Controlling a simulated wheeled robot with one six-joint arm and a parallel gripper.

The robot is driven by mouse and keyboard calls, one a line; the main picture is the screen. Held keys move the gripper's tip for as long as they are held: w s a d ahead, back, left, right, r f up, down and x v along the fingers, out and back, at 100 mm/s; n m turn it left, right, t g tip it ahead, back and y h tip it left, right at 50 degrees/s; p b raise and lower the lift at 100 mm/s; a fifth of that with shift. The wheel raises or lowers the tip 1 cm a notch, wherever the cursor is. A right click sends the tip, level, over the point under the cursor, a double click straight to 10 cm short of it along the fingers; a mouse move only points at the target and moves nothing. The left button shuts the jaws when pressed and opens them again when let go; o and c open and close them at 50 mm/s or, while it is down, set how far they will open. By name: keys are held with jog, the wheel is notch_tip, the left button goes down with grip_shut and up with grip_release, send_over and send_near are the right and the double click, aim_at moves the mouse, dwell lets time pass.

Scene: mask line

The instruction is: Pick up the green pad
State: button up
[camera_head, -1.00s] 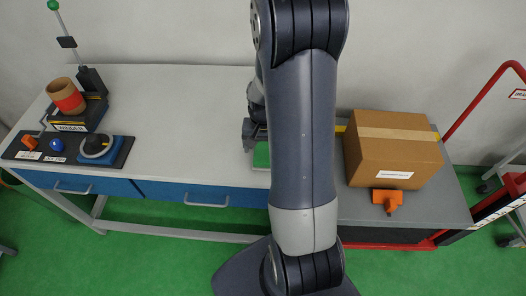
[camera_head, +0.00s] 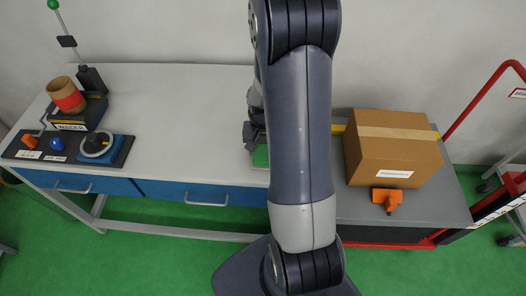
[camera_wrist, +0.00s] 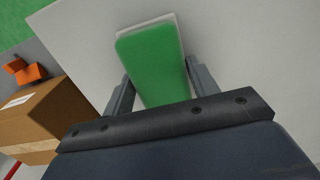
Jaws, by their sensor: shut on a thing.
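The green pad (camera_wrist: 153,62) is a flat block with a green top and a pale edge. In the wrist view it lies between the two fingers of my gripper (camera_wrist: 157,85), which are shut on its sides. Its near end is hidden behind the gripper body. In the head view only a small green part of the pad (camera_head: 261,157) shows beside my arm, near the front edge of the white table. My gripper (camera_head: 257,140) is mostly hidden there by my arm. I cannot tell whether the pad touches the table.
A cardboard box (camera_head: 392,150) stands on a grey surface at the right, with an orange object (camera_head: 387,198) in front of it. The white table (camera_head: 185,115) between is clear.

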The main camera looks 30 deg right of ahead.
aim_at(263, 149)
jog(key=shift+c, duration=0.2)
notch_tip(263, 149, up, 10)
jog(key=shift+r, duration=0.1)
dwell(0.4)
jog(key=o, duration=0.4)
jog(key=shift+c, duration=1.5)
